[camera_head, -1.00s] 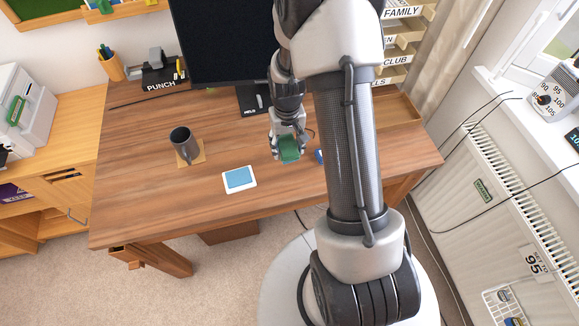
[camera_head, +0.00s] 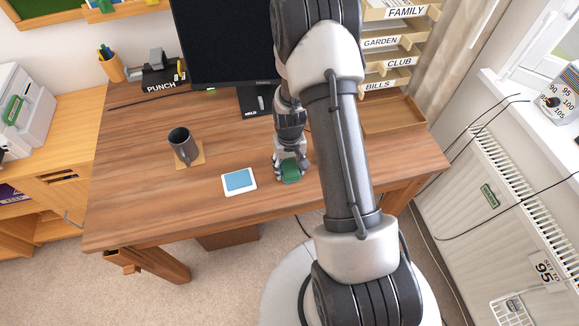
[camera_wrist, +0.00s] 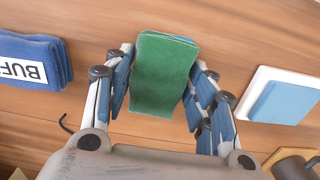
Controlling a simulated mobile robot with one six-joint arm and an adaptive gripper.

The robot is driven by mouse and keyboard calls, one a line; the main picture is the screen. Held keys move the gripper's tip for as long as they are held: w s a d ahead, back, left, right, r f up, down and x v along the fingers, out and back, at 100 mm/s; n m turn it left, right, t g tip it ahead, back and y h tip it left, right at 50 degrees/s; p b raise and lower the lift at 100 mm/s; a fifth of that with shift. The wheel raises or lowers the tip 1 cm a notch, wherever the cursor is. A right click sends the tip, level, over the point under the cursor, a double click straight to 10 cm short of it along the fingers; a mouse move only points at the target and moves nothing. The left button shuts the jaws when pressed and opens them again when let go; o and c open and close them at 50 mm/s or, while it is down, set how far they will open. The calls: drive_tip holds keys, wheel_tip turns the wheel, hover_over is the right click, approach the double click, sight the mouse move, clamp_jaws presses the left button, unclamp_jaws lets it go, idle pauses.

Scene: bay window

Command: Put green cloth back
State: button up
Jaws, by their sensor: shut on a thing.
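My gripper (camera_head: 290,172) is shut on a folded green cloth (camera_head: 291,174), over the front middle of the desk. In the wrist view the green cloth (camera_wrist: 163,78) sits between the fingers of my gripper (camera_wrist: 163,85), with a sliver of blue at its far edge. I cannot tell whether the cloth touches the desk. A folded blue cloth (camera_wrist: 28,58) with a white label reading "BUF" lies to its left in the wrist view; my arm hides it in the head view. A white-edged pad with a blue top (camera_head: 239,181) lies left of my gripper; it also shows in the wrist view (camera_wrist: 284,99).
A dark mug (camera_head: 182,143) stands on a coaster (camera_head: 199,160) at the desk's left. A monitor (camera_head: 224,45) stands at the back. A wooden tray (camera_head: 392,127) and labelled letter slots (camera_head: 388,62) are at the right. The desk's left front is clear.

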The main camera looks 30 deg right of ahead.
drive_tip(key=shift+f, duration=0.15)
drive_tip(key=o, duration=1)
wheel_tip(320, 180, up, 12)
drive_tip(key=p, duration=0.4)
wheel_tip(320, 180, up, 10)
drive_tip(key=t, duration=0.1)
hover_over(290, 167)
drive_tip(key=a, duration=0.3)
drive_tip(key=s+a+r+n+t, duration=0.1)
drive_tip(key=s+a+r, duration=0.25)
drive_tip(key=r, duration=0.55)
drive_tip(key=s+a+r+n+t, duration=0.1)
drive_tip(key=s+a+r, duration=0.2)
drive_tip(key=s+r, duration=0.2)
drive_tip(key=s+a+r+n+t, duration=0.1)
drive_tip(key=s+a+r, duration=0.2)
drive_tip(key=s, duration=0.7)
drive_tip(key=shift+s+r+t, duration=0.3)
drive_tip(key=shift+s+r, duration=0.1)
drive_tip(key=shift+r, duration=0.55)
